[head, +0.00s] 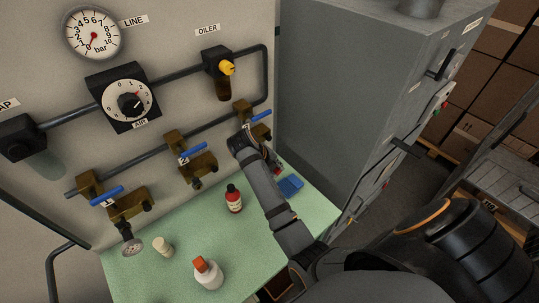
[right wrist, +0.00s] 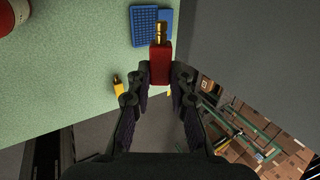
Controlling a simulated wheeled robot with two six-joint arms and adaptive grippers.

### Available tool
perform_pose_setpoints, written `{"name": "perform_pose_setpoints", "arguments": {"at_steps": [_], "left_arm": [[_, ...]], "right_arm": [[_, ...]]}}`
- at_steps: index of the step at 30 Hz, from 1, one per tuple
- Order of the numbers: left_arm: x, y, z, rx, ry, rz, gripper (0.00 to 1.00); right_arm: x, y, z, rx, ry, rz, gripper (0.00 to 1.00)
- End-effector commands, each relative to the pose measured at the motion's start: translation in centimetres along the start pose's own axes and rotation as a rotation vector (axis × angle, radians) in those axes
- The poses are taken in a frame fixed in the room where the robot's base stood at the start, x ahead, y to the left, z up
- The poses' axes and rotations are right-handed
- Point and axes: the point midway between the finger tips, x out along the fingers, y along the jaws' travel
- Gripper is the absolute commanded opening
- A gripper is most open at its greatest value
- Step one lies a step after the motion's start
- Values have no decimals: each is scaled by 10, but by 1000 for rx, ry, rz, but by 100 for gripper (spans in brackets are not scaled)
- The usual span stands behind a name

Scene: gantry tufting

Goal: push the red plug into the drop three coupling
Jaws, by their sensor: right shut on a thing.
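The red plug (right wrist: 160,68), with a brass tip, is held between the fingertips of my right gripper (right wrist: 161,78) in the right wrist view. Its tip points toward the top of that view, away from the gripper. In the head view, a small part of the red plug (head: 278,170) shows beside my right wrist, which hides most of the gripper. The drop three coupling (head: 262,131) is at the right end of the lower pipe, below a blue lever (head: 259,116). My arm partly covers it. The plug is below it and apart from it. My left gripper is out of view.
The green bench (head: 140,275) carries a dark red bottle (head: 234,199), a white bottle with an orange cap (head: 208,274), a cream cup (head: 163,246) and a blue tray (head: 291,186). A brass piece (right wrist: 118,86) lies near the bench edge. A grey cabinet (head: 330,110) stands right.

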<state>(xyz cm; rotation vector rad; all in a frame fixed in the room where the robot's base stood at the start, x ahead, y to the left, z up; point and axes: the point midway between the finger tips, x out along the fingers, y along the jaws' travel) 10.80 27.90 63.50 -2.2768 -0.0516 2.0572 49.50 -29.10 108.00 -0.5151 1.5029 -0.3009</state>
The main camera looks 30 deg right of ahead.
Motion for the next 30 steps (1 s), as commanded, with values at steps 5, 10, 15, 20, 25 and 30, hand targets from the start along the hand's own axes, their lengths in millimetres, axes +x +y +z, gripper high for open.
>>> {"name": "perform_pose_setpoints", "arguments": {"at_steps": [5,10,15,20,25,30], "left_arm": [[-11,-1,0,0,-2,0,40],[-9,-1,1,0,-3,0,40],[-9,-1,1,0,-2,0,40],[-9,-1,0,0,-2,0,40],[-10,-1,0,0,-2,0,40],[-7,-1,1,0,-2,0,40]], "right_arm": [[0,0,-7,1,0,0,0],[1,0,-3,1,-1,0,0],[0,0,9,1,-1,0,0],[0,0,21,0,-1,0,0],[0,0,35,1,-2,0,0],[1,0,45,0,0,0,0]]}}
